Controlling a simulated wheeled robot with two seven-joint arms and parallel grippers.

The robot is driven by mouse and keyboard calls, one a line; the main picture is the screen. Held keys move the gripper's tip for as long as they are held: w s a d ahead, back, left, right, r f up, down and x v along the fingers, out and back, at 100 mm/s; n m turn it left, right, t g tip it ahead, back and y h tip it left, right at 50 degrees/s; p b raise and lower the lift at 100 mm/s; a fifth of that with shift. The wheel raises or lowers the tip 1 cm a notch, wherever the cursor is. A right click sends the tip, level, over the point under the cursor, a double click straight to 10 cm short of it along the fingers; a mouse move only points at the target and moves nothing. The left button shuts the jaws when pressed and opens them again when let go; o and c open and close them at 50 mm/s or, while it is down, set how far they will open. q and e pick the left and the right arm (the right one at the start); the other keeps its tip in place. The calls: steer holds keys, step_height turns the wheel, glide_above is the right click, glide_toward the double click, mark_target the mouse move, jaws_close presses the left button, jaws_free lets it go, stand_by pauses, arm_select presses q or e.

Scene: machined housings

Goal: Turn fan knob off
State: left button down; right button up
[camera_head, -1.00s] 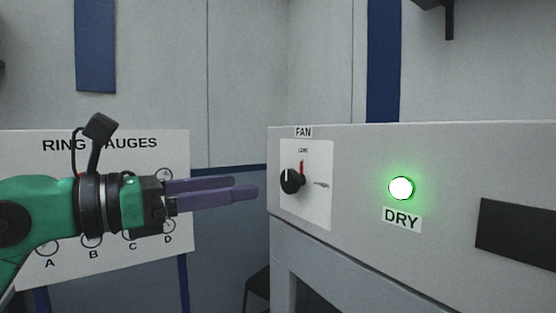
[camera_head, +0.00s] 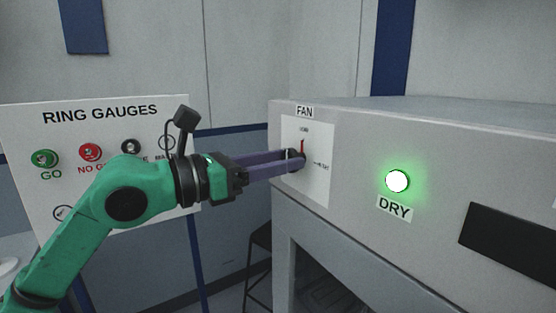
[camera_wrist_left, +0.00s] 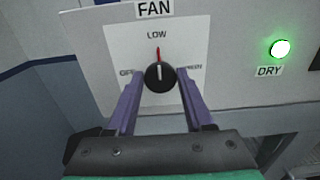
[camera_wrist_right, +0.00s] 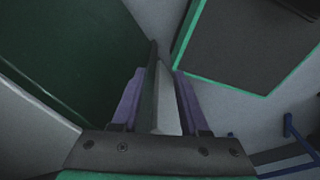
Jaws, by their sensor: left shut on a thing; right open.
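The black fan knob (camera_wrist_left: 160,78) sits on a white plate (camera_wrist_left: 112,45) under the FAN label (camera_wrist_left: 154,8). Its white line points up, towards the red mark and LOW; OFF is printed to the left, and another label to the right is partly covered. My left gripper (camera_wrist_left: 160,74) is shut on the knob, one purple finger on each side. In the head view the fingers of my left gripper (camera_head: 296,160) reach the plate and partly hide the knob. My right gripper (camera_wrist_right: 158,80) is open and shows only in its wrist view.
A lit green button (camera_head: 397,181) above a DRY label (camera_head: 394,208) is right of the fan plate on the grey housing (camera_head: 350,125). A RING GAUGES board (camera_head: 100,110) stands behind my left arm. A thin grey edge shows between my right fingers.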

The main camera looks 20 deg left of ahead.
arm_select(q)
steer(key=shift+n, duration=0.4)
steer(key=n, duration=1.7)
steer(key=shift+w+a+f, duration=0.15)
steer(key=shift+f, duration=0.05)
stand_by(0.4)
steer(key=shift+c, duration=1.6)
jaws_free()
